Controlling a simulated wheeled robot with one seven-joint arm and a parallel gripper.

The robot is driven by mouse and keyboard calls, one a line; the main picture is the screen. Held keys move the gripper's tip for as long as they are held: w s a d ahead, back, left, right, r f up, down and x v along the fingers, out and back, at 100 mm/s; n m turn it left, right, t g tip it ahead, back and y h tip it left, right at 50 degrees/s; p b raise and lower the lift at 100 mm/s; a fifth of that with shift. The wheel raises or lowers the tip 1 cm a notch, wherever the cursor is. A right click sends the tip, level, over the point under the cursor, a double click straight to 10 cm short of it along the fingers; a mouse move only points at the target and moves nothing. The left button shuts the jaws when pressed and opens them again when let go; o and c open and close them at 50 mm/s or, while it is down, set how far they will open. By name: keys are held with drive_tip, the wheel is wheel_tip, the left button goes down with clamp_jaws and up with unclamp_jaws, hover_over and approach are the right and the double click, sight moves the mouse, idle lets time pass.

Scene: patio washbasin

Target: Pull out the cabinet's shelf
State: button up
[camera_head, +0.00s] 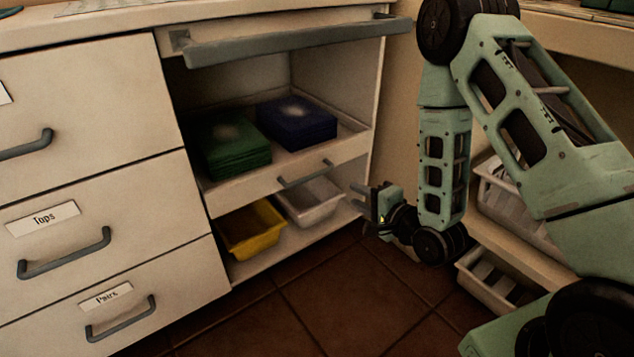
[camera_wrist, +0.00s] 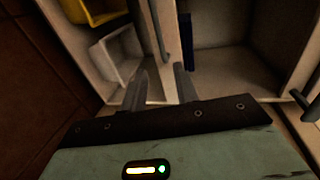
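The cabinet's shelf (camera_head: 240,192) is a pale pull-out board with a low front in the open compartment. A grey bar handle (camera_head: 306,174) is on its front, and the handle shows upright in the wrist view (camera_wrist: 158,32). A green stack (camera_head: 235,148) and a dark blue stack (camera_head: 297,122) lie on the shelf. My gripper (camera_head: 359,198) is low at the compartment's right side, right of the handle and apart from it. In the wrist view its two fingers (camera_wrist: 160,72) are spread with nothing between them, and the handle is ahead of the gap.
A yellow bin (camera_head: 250,230) and a white bin (camera_head: 310,200) sit below the shelf. A raised door with a grey bar (camera_head: 300,40) is at the compartment's top. Closed drawers (camera_head: 105,195) are at left. Baskets on a rack (camera_head: 510,200) stand at right. The tiled floor in front is clear.

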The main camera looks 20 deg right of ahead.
sight(318, 175)
drive_tip(key=b+x, duration=1.3)
drive_tip(key=x, duration=0.4)
drive_tip(key=shift+a, duration=0.1)
drive_tip(key=shift+r, duration=0.1)
clamp_jaws()
